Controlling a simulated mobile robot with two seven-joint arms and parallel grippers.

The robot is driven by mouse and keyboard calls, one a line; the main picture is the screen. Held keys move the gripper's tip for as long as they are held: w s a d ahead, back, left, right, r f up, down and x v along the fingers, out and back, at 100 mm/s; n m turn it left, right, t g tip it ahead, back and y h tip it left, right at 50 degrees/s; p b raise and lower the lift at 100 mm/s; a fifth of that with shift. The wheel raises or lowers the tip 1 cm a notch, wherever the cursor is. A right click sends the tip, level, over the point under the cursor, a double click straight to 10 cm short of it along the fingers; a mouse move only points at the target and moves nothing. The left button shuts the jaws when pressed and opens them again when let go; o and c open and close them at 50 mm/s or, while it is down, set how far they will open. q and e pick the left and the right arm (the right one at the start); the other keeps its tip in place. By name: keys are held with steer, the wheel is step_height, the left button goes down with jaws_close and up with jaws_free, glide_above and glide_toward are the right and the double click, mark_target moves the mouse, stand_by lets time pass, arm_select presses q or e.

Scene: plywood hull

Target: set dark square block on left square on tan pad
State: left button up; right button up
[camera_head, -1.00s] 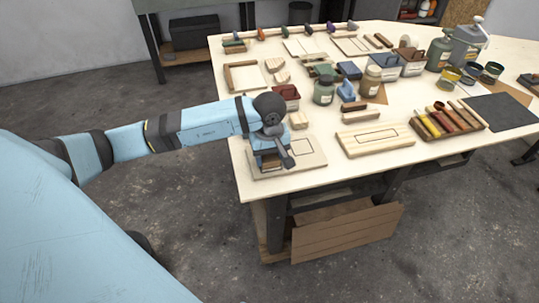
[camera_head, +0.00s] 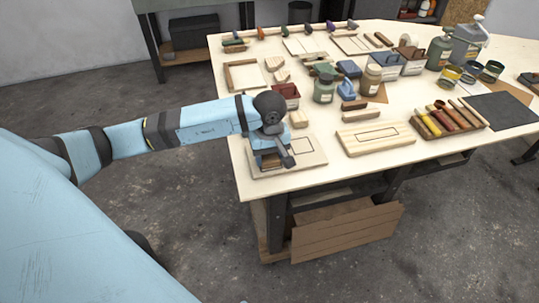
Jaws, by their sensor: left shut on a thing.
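The tan pad (camera_head: 310,158) lies at the near left corner of the table, with a square outline showing on its right part. My left gripper (camera_head: 270,160) is over the left part of the pad, pointing down, and is shut on a dark brown block (camera_head: 269,162). The block is low, at or just above the pad; I cannot tell whether it touches. The gripper and block hide the pad's left square. My right gripper is not in view.
A pale wooden board with a rectangular outline (camera_head: 376,138) lies right of the pad. A small light wood block (camera_head: 298,119) and a dark red bin (camera_head: 286,96) stand behind it. A tray of coloured sticks (camera_head: 447,119) is farther right. The table's front edge is close to the pad.

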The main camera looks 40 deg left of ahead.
arm_select(q)
steer(key=o, duration=1)
steer(key=shift+r, duration=0.1)
step_height(320, 180, up, 14)
steer(key=shift+f+b, duration=0.15)
steer(key=shift+b, duration=0.3)
